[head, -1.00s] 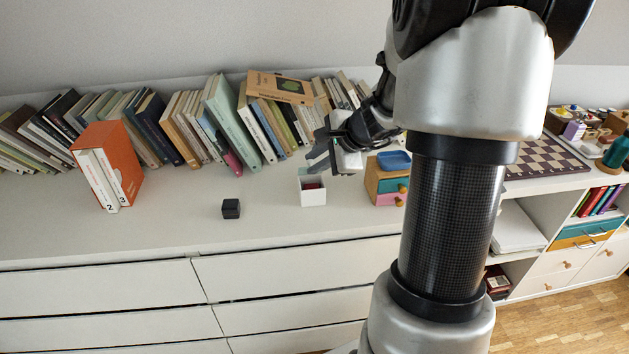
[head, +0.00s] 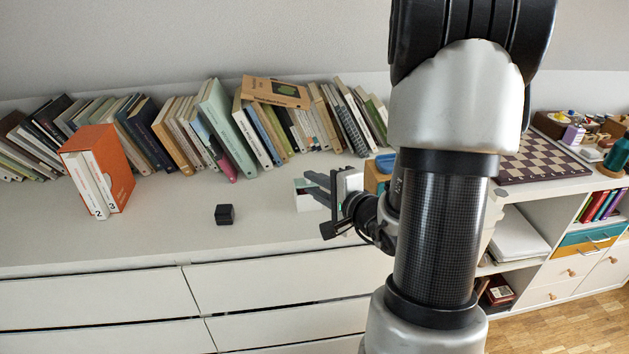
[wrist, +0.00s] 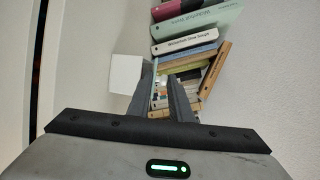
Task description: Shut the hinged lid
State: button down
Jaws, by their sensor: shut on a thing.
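A small white box (head: 305,203) stands on the white cabinet top in the middle of the head view, with a pale green edge at its top. My gripper partly covers it, so I cannot tell how its lid stands. The box also shows as a white block (wrist: 126,73) left of the fingers in the wrist view. My gripper (head: 313,187) is low at the right side of the box, its fingers pointing left across it. In the wrist view the grey fingers (wrist: 162,80) are close together; what they hold cannot be made out.
A small black cube (head: 225,214) lies left of the box. An orange slipcase with white books (head: 97,170) stands farther left. A row of leaning books (head: 235,130) lines the wall. A small wooden drawer unit (head: 377,174) is partly hidden behind my arm. The front left cabinet top is clear.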

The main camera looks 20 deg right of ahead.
dwell(0.5)
jog(key=c, duration=1.7)
grip_release()
jog(key=shift+s+f, duration=0.1)
jog(key=shift+f, duration=0.05)
